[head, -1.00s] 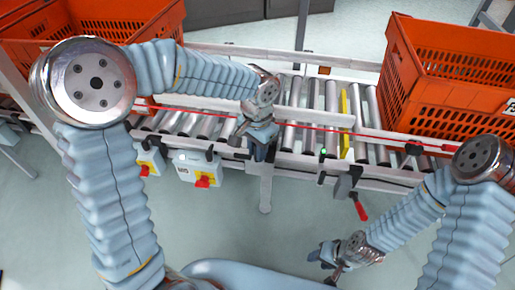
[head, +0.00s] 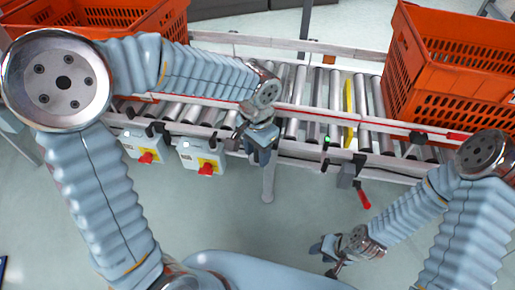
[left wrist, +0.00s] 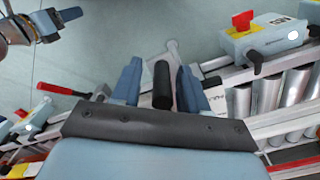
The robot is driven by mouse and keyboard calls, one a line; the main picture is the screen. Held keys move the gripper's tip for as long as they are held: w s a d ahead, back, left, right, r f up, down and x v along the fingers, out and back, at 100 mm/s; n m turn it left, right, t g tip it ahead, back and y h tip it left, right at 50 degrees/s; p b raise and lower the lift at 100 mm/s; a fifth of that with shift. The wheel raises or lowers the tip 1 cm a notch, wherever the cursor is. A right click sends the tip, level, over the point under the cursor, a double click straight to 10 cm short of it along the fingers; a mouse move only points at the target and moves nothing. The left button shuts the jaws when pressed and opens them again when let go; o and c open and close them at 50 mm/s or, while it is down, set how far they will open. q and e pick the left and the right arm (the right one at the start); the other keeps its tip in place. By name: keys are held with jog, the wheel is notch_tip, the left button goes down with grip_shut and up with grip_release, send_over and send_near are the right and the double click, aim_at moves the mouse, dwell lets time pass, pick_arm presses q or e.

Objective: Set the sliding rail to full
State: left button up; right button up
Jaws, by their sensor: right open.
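A pale rail with a red stripe (head: 390,126) runs along the near side of the roller conveyor. My left gripper (head: 262,154) is over its near edge, fingers pointing down. In the left wrist view, a black upright handle (left wrist: 163,85) stands between the fingers of my left gripper (left wrist: 158,88). Narrow gaps show on both sides of it, so the jaws look open around it. The handle's lower part is hidden. My right gripper (head: 325,254) is open and empty, low in front of the conveyor and apart from it.
Orange totes stand at the right (head: 450,85) and upper left (head: 75,12). Grey boxes with red switches (head: 203,157) hang on the conveyor's near side. A red-handled lever (head: 363,199) hangs right of my left gripper. A yellow strip (head: 349,105) crosses the rollers. Open floor lies in front.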

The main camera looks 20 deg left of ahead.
pick_arm(q)
notch_tip(320, 180, up, 14)
jog(key=p, duration=0.1)
pick_arm(e)
jog(key=shift+a+r, duration=0.1)
jog(key=shift+r, duration=0.65)
pick_arm(q)
jog(key=shift+f, duration=0.2)
pick_arm(e)
jog(key=shift+s, duration=0.1)
